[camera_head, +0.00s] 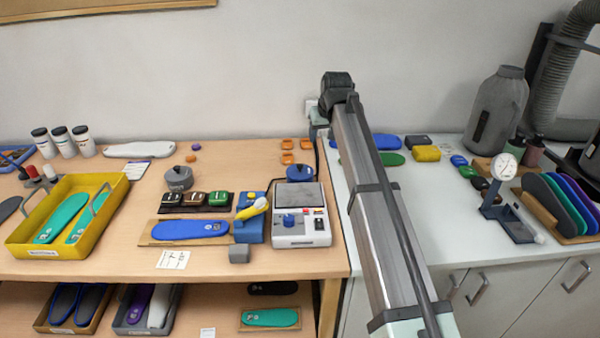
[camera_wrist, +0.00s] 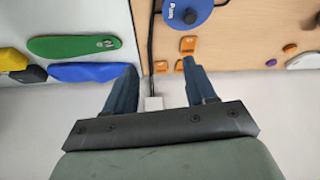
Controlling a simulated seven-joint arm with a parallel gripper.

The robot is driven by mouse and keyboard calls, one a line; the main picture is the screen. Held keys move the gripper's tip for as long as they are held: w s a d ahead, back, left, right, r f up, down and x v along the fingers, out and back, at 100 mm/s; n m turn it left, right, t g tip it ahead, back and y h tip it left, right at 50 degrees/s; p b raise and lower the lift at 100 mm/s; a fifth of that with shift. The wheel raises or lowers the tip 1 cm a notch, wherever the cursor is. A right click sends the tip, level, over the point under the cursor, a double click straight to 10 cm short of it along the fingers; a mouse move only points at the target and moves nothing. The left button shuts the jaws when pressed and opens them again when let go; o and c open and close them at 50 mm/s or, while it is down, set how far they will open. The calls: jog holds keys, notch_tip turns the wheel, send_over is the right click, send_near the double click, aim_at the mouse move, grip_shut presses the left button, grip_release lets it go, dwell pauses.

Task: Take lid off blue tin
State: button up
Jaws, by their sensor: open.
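The blue tin (camera_head: 300,173) stands on the wooden table, behind the white scale-like device. It is round, with a blue lid and a dark knob on top, and the lid sits on it. In the wrist view the tin (camera_wrist: 185,10) shows at the top edge, partly cut off, with white lettering on its side. My gripper (camera_wrist: 160,67) is open, with two blue-grey fingers apart and nothing between them. The tin lies beyond the fingertips, apart from them. In the head view the fingers are mostly hidden behind my arm.
Small orange trays (camera_head: 288,144) lie behind the tin. A dark cable (camera_wrist: 151,45) runs along the table edge beside it. The white device (camera_head: 301,238) stands in front. A grey tin (camera_head: 178,178) stands further left. Blue and green insoles (camera_wrist: 75,46) lie on the neighbouring white counter.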

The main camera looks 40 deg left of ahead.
jog(key=s+a, duration=0.2)
jog(key=s, duration=0.3)
jog(key=g, duration=0.1)
send_over(300, 165)
jog(key=s+d, duration=0.2)
jog(key=shift+n+h, duration=0.4)
notch_tip(300, 165, down, 8)
jog(key=shift+w+d+f, duration=0.1)
jog(key=shift+d+f, duration=0.05)
jog(key=shift+f, duration=0.05)
jog(key=shift+w+x, duration=0.15)
jog(key=shift+x, duration=1.25)
jog(key=shift+w+x, duration=0.2)
jog(key=shift+x, duration=1.2)
jog(key=shift+r, duration=0.15)
grip_shut()
